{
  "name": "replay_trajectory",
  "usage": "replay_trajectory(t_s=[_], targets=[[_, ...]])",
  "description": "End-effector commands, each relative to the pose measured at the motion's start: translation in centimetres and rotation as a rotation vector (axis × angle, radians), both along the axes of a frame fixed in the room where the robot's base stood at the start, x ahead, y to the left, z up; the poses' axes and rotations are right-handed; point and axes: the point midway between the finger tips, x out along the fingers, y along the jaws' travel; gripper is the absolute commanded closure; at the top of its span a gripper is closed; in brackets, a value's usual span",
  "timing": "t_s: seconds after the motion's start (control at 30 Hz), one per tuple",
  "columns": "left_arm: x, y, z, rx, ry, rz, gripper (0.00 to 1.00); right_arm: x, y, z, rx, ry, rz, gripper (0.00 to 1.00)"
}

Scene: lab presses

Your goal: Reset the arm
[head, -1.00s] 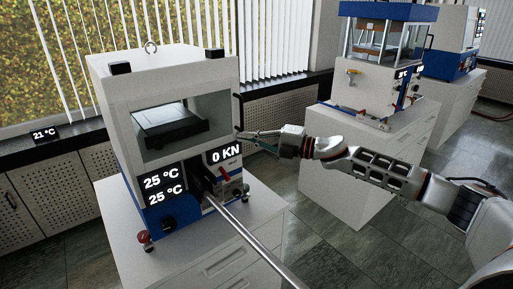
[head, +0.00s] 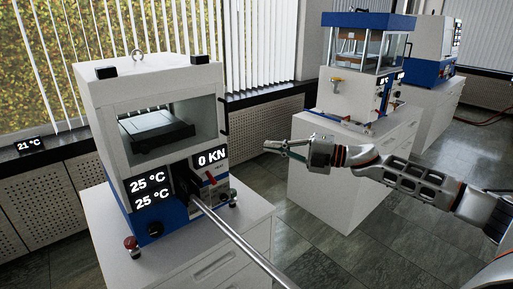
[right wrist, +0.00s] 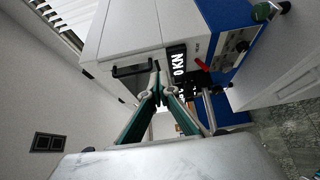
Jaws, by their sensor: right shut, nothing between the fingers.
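My right gripper (head: 267,147) is in the middle of the head view, to the right of the near press (head: 100,95), with a gap between them. Its fingers are shut together and empty. In the right wrist view the closed fingertips (right wrist: 156,72) point towards the press, with its black door handle (right wrist: 132,70) beside them in the picture. My right arm reaches in from the right, bent at the elbow. The press is white and blue, and its windowed door looks shut. My left gripper is not in view.
A long metal lever (head: 240,240) sticks out from the press front towards the camera. The displays (head: 212,158) read 0 KN and 25 °C. A second press (head: 345,95) stands on a white cabinet behind my right arm. Open floor lies between the cabinets.

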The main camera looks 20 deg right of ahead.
Motion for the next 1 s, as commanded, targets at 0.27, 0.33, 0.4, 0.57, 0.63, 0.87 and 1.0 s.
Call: replay_trajectory(t_s=[0.27,0.33,0.4,0.57,0.63,0.87,1.0], targets=[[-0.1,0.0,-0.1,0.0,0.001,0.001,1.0,-0.3,0.4,-0.8,0.017,0.013,0.003,1.0],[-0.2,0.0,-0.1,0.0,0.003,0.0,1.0,-0.5,1.8,-2.4,0.051,0.039,0.004,1.0],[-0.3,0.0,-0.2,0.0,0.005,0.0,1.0,-0.9,3.7,-4.8,0.105,0.08,-0.003,1.0],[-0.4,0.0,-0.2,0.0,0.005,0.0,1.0,-2.9,8.7,-11.7,0.28,0.221,-0.053,1.0],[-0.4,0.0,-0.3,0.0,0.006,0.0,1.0,-4.1,10.3,-14.6,0.357,0.289,-0.091,1.0],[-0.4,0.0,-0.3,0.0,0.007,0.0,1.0,-9.5,13.8,-24.1,0.597,0.545,-0.268,1.0],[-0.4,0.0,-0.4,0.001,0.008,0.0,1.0,-14.0,14.5,-29.9,0.726,0.715,-0.416,1.0]])
